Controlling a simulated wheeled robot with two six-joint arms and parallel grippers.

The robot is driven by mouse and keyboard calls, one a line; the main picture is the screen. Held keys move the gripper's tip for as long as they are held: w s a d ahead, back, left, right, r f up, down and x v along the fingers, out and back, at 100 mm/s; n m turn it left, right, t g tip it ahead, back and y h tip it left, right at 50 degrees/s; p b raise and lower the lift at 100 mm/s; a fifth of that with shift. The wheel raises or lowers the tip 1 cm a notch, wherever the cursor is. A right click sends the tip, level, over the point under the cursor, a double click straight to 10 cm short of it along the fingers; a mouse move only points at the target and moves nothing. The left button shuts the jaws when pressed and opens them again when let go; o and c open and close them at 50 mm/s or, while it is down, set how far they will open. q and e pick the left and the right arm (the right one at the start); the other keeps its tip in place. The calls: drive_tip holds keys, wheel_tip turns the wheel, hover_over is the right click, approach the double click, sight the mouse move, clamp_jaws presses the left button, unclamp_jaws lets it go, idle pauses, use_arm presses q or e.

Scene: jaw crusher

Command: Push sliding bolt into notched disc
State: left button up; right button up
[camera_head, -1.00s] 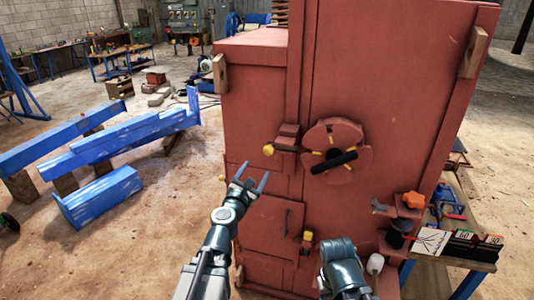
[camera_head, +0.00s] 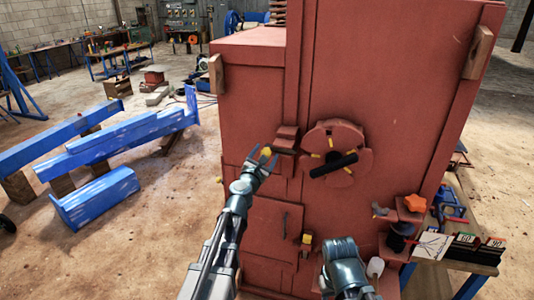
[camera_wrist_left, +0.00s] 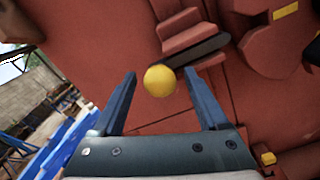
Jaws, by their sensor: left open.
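The sliding bolt is a dark bar (camera_wrist_left: 200,50) with a yellow ball knob (camera_wrist_left: 159,81), set in a red bracket (camera_head: 286,138) on the red machine. The red notched disc (camera_head: 337,134), with yellow marks and a black handle (camera_head: 334,165), is right of the bolt. My left gripper (camera_head: 263,157) is open at the knob. In the left wrist view its fingers (camera_wrist_left: 165,95) stand on either side of the knob, apart from it. My right arm shows at the bottom of the head view, but its fingers do not show.
The machine's red front (camera_head: 400,90) fills the middle. A smaller door with a handle (camera_head: 285,224) is below the bolt. A bench (camera_head: 478,262) with tools stands at right. Blue beams (camera_head: 110,150) lie on the floor at left.

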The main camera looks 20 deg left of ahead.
use_arm(q)
drive_tip(key=shift+w, duration=0.25)
clamp_jaws()
drive_tip(key=shift+s, duration=0.1)
idle(1.2)
